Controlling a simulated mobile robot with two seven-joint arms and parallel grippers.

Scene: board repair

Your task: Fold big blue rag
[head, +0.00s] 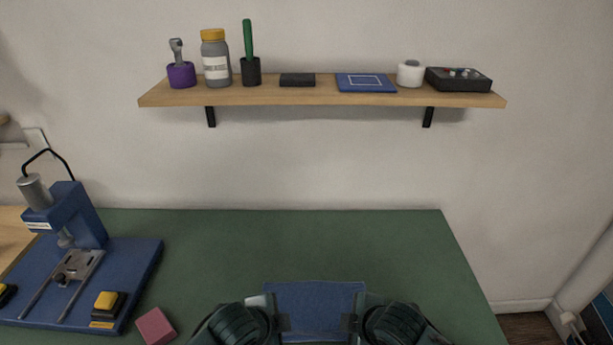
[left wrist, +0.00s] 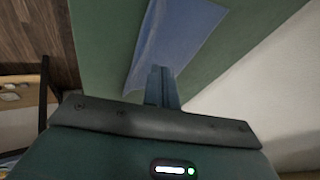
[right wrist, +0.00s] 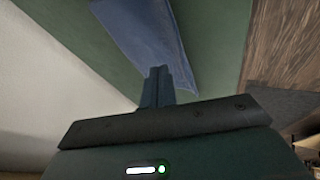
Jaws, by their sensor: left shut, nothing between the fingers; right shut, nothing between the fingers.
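The big blue rag (head: 316,305) lies on the green mat at the bottom middle of the head view, between my two grippers. It also shows in the left wrist view (left wrist: 178,38) and in the right wrist view (right wrist: 143,32). My left gripper (head: 284,322) is at the rag's left edge, with its shut fingers (left wrist: 160,72) pointing at the rag. My right gripper (head: 352,322) is at the rag's right edge, with its shut fingers (right wrist: 158,74) pointing at the rag. Both look empty. Whether the fingertips touch the cloth I cannot tell. The rag's near part is cut off.
A blue press (head: 75,215) on a blue base stands at the left. A pink block (head: 155,326) lies beside it. A wooden shelf (head: 320,97) with several items hangs on the wall. The green mat (head: 270,240) is clear behind the rag and to its right.

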